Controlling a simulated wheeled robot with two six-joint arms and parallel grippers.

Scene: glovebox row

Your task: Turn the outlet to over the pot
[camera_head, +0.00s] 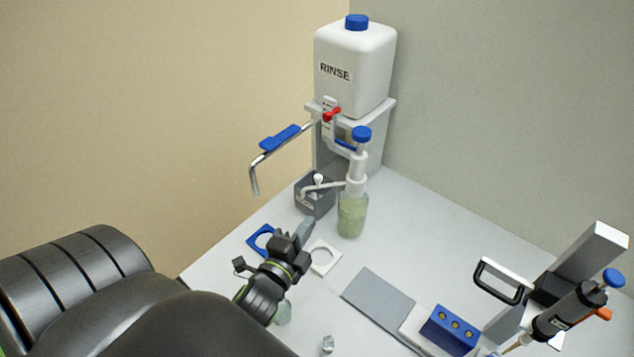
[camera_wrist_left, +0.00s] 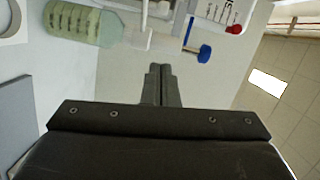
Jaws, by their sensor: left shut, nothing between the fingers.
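A bent metal outlet pipe (camera_head: 255,178) with a blue grip (camera_head: 280,138) swings out left from the tap of the white RINSE tank (camera_head: 355,66). A second outlet, a thin white spout (camera_head: 325,188), runs left from the dispenser on the green bottle (camera_head: 352,214) to a grey square pot (camera_head: 315,200). The bottle also shows in the left wrist view (camera_wrist_left: 85,22), with the dispenser's blue cap (camera_wrist_left: 204,54). My left gripper (camera_head: 306,230) is shut and empty, in front of the pot and left of the bottle; its fingers show in the wrist view (camera_wrist_left: 161,85).
A red tap lever (camera_head: 332,114) sits on the tank. A blue ring plate (camera_head: 261,240) and white ring plate (camera_head: 325,257) lie by my left gripper. A grey mat (camera_head: 378,298), a blue block (camera_head: 450,330) and a handled stand (camera_head: 580,265) are at right. A small jar (camera_head: 283,313) is partly hidden.

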